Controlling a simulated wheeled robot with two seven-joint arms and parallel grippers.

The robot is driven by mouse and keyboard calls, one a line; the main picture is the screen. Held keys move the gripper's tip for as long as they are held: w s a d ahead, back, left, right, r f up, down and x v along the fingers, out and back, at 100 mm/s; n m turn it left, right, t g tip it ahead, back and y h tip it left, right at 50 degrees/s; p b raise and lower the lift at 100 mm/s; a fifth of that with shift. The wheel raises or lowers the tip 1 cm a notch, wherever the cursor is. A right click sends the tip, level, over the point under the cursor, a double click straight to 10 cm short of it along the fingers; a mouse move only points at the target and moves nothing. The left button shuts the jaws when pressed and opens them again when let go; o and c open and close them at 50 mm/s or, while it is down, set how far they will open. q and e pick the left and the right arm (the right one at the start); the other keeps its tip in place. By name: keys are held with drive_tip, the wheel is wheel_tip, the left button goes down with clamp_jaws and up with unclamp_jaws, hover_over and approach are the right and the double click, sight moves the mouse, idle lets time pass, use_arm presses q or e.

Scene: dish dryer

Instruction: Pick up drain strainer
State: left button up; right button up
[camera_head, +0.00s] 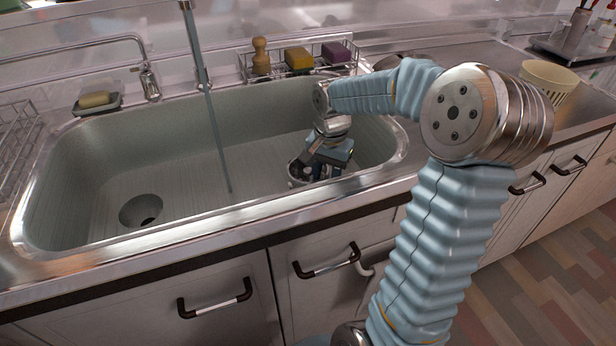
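A round metal piece, apparently the drain strainer (297,178), shows in part low at the right end of the sink (180,165). My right gripper (308,172) reaches down into the sink and is right at this piece, covering much of it. The fingers are small and partly hidden, so I cannot tell whether they are open, or whether they touch or hold it. A dark round drain opening (142,210) shows at the sink's left end. My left gripper is not in view.
A thin grey column (208,100) runs from the top edge down into the sink. A wire rack (285,62) with a brush and sponges stands behind the sink. A soap dish (97,103) and faucet (150,82) are at back left. A cream basket (549,80) stands on the right counter.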

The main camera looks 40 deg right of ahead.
drive_tip(key=shift+f, duration=0.1)
drive_tip(key=shift+c, duration=0.3)
clamp_jaws()
